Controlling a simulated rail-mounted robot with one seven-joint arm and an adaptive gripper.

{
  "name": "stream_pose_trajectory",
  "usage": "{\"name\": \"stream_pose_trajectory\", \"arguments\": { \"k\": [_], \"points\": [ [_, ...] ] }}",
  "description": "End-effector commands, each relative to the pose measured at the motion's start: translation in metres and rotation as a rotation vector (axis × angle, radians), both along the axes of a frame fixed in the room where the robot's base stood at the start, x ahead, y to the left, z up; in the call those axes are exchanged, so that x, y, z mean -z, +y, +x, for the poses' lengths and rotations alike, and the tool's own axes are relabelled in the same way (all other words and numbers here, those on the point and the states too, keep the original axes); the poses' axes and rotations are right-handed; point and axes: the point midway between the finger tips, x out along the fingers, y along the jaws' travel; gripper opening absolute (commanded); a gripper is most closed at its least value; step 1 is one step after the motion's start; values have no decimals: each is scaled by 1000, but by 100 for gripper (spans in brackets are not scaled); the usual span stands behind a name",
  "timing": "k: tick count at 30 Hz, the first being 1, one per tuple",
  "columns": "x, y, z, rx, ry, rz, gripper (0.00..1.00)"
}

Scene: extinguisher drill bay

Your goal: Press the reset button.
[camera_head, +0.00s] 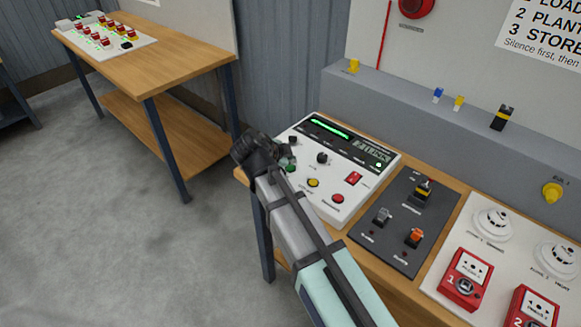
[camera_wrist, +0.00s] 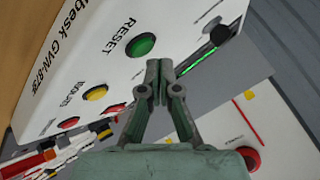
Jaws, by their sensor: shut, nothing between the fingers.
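The reset button (camera_wrist: 141,45) is a round green button on the white control panel (camera_wrist: 105,35), with the word RESET printed beside it. In the head view the green button (camera_head: 290,168) shows at the panel's left edge, close to the dark end of my arm. My gripper (camera_wrist: 159,63) has its fingers together and nothing between them. In the wrist view its tips appear just beside the button, over the panel edge. I cannot tell whether they touch the panel.
A yellow button (camera_wrist: 96,93) and a red button (camera_head: 337,198) sit on the same panel. A dark switch plate (camera_head: 405,225) and a white board with red call points (camera_head: 466,280) stand to the right. Another wooden bench (camera_head: 165,55) is at the back left.

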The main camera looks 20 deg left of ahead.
Motion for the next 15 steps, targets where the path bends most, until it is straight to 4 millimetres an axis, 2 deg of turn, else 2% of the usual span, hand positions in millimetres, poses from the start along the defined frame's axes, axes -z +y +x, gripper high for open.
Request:
{"name": "stream_pose_trajectory", "arguments": {
  "k": [10,15],
  "points": [
    [-2,0,0,0,0,0,0],
    [-12,0,0,-1,-2,0,0]
  ]
}}
